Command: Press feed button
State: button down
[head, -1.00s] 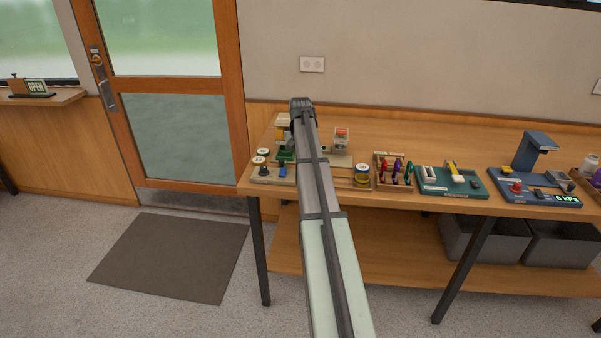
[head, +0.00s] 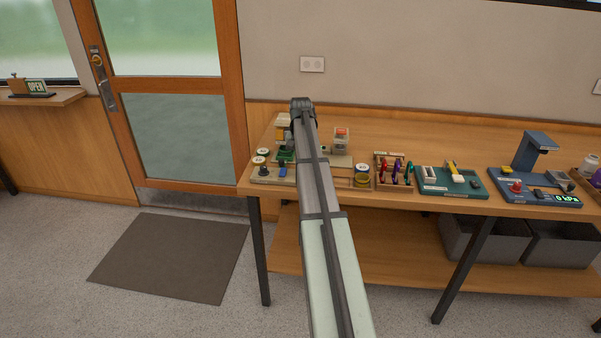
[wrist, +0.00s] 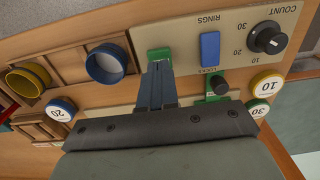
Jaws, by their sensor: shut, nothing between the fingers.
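In the wrist view my gripper (wrist: 157,68) is shut and empty, with its fingertips at a small green piece (wrist: 160,54) on the beige control panel (wrist: 185,30). The fingertips overlap this piece in the picture; whether they touch or press it I cannot tell. No label reading "feed" can be made out. To the right are a blue button (wrist: 210,47) between the RINGS and LOCKS lettering, and a dark COUNT knob (wrist: 268,38) with a scale. In the head view the blue button (head: 283,171) shows left of my arm, which hides the gripper.
A dark knob on a green base (wrist: 218,85) and round tokens marked 10 (wrist: 266,84), 20 (wrist: 61,109) and 30 (wrist: 257,108) are close by. Ring-shaped cups (wrist: 106,64) stand left. A carabiner rack (head: 394,172) and a green board (head: 452,181) sit further right on the bench.

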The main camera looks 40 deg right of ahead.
jog(key=shift+f, duration=0.15)
jog(key=shift+f, duration=1.25)
dwell(0.5)
jog(key=shift+r, duration=1.35)
jog(key=shift+r, duration=0.1)
jog(key=shift+r, duration=2.45)
